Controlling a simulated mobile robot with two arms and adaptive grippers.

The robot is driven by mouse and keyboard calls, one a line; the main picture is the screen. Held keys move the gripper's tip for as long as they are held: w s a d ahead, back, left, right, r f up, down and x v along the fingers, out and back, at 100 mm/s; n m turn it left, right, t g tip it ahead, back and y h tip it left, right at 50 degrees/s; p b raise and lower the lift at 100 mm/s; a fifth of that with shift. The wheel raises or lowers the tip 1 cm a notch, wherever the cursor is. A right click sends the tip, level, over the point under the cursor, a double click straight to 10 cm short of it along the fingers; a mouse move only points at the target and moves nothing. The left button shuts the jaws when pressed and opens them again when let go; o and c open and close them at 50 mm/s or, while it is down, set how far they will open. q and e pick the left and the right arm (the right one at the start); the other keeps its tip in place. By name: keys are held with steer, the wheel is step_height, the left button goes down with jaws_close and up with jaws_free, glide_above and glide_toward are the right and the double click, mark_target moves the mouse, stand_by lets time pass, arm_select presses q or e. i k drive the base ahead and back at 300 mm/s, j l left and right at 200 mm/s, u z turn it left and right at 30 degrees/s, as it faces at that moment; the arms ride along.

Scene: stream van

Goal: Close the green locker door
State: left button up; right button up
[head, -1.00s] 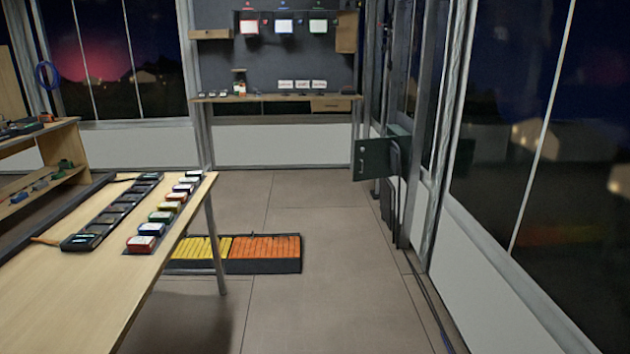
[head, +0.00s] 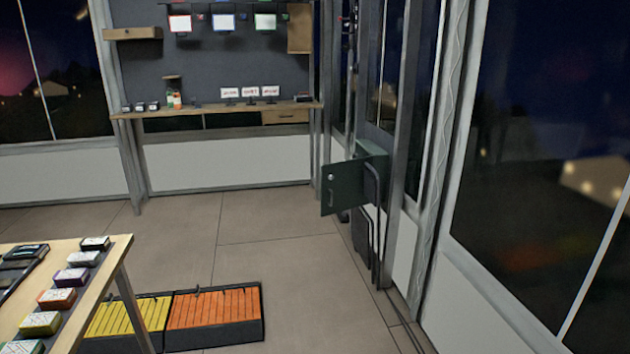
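A small dark green locker door (head: 341,187) stands open in the head view, right of the middle, by the right wall. It swings out to the left of a small green locker box (head: 372,160) fixed near a wall post. The door shows a small pale round lock or knob near its upper left. A dark curved bar or cable in front hides part of the box. Neither of my grippers shows in the head view.
A wooden table (head: 112,262) with several coloured boxes is at the lower left. A yellow and orange slotted crate (head: 262,330) lies on the floor beside it. The floor (head: 290,245) before the door is clear. A shelf desk (head: 215,108) stands at the back.

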mark_target(345, 192)
steer(key=i+j+z, duration=0.4)
steer(key=i+j, duration=0.2)
steer(key=i, duration=0.15)
steer(key=i+j+z, duration=0.4)
steer(key=i+j, duration=0.3)
steer(key=j, duration=0.1)
